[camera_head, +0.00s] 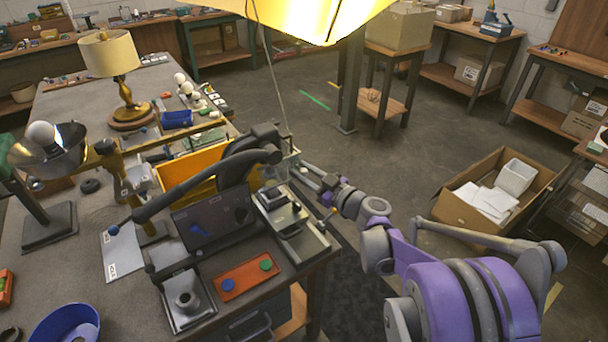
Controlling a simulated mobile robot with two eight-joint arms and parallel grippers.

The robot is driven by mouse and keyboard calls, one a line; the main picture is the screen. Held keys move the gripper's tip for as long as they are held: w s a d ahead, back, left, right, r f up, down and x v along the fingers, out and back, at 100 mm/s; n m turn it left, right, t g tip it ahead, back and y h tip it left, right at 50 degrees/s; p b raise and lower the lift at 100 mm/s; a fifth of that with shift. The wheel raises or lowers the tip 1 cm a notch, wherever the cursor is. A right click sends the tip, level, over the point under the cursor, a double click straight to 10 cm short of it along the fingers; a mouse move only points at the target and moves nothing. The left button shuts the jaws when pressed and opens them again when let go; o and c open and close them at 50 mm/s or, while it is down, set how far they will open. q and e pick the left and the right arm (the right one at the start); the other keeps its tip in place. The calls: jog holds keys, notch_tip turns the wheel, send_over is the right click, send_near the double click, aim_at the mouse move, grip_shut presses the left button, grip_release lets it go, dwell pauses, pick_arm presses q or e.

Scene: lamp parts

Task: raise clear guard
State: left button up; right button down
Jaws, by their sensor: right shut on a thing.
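The clear guard (287,163) looks like a small see-through panel at the right end of the bench machine, beside its dark grey arm (215,175). Its edges are faint, and I cannot tell its exact angle. My right gripper (313,177) reaches in from the right and is shut at a small pale knob or handle (305,172) by the guard's right side. The fingertips are small and partly hidden. My left gripper is not in view.
A panel with blue and green buttons (246,276) sits at the machine's front. A yellow bin (190,178) stands behind the arm. A brass lamp (113,70) stands at the back left. An open cardboard box (450,210) is on the floor at right.

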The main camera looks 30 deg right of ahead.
jog(key=shift+d+r, duration=0.1)
jog(key=c, duration=0.6)
grip_release()
jog(key=v, duration=1)
jog(key=shift+s+b, duration=0.4)
jog(key=s+a+f+m+g+y+p, duration=0.1)
jog(key=s+a+f+g, duration=0.25)
jog(key=a, duration=0.45)
jog(key=s+a+f+g, duration=0.2)
jog(key=a+f+g, duration=0.15)
jog(key=a, duration=0.45)
jog(key=s+f+m+g+h+p, duration=0.1)
jog(key=s+f+m+g+h, duration=0.1)
jog(key=s, duration=0.5)
jog(key=s+a+f+m+g+h+p, duration=0.1)
jog(key=s+f+m+g+h, duration=0.1)
jog(key=s, duration=0.4)
jog(key=shift+s+a+g+h, duration=0.25)
jog(key=shift+s+g+h, duration=0.2)
jog(key=shift+h, duration=0.55)
